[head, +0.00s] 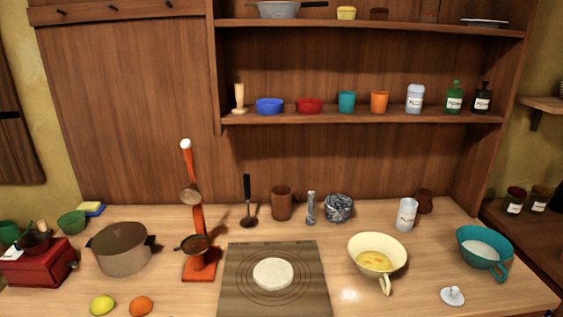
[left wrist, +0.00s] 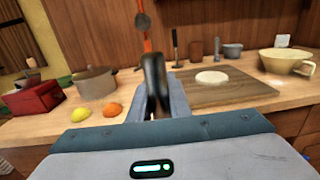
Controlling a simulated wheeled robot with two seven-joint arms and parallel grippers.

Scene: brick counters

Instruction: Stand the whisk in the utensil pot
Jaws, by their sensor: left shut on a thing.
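My left gripper (left wrist: 158,98) shows only in the left wrist view. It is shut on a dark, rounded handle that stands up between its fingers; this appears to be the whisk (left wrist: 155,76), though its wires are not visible. A brown, open cylinder that looks like the utensil pot (head: 282,203) stands upright at the back of the counter, just behind the board; it also shows in the left wrist view (left wrist: 196,48), beyond my gripper and apart from it. My right gripper is in neither view.
A black-handled ladle (head: 247,203) stands left of the pot, a grinder (head: 311,208) and a crumpled silvery thing (head: 338,208) right of it. In front lies a board (head: 238,290) with dough (head: 273,274).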

